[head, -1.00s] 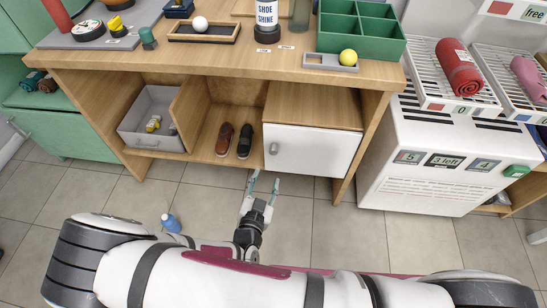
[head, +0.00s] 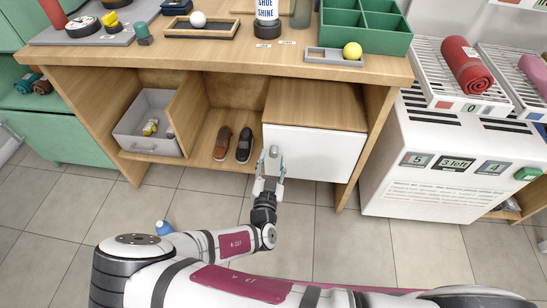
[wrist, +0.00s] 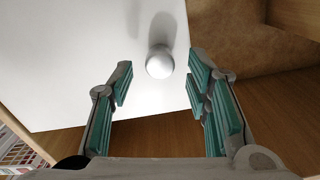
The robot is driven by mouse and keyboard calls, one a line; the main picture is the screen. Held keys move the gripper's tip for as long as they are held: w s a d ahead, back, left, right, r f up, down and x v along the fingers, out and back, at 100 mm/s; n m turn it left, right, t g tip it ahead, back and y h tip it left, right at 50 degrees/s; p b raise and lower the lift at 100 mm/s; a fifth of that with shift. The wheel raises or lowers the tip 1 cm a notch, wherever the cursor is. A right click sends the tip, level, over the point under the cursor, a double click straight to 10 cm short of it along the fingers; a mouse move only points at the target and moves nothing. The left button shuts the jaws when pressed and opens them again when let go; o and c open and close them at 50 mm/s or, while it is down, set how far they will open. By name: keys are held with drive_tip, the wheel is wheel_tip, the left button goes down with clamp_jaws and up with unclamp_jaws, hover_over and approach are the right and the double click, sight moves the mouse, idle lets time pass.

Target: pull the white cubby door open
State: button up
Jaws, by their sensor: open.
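The white cubby door (head: 315,152) is closed on the right compartment of the wooden bench, under its top. Its small grey knob (head: 274,151) is near the door's left edge. In the wrist view the door (wrist: 80,60) fills the upper left, and the round knob (wrist: 160,62) stands out from it. My gripper (head: 270,168) is open at the knob. In the wrist view the two green-padded fingers (wrist: 160,85) are on either side of the line to the knob, which lies just beyond and between their tips. No contact shows.
A brown shoe (head: 222,143) and a black shoe (head: 244,145) stand in the compartment left of the door. A grey bin (head: 150,145) is further left. A white unit (head: 435,185) stands right of the bench.

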drive_tip(key=shift+w+b, duration=0.3)
drive_tip(key=shift+w, duration=1.1)
drive_tip(key=shift+c, duration=0.3)
clamp_jaws()
drive_tip(key=shift+s, duration=0.2)
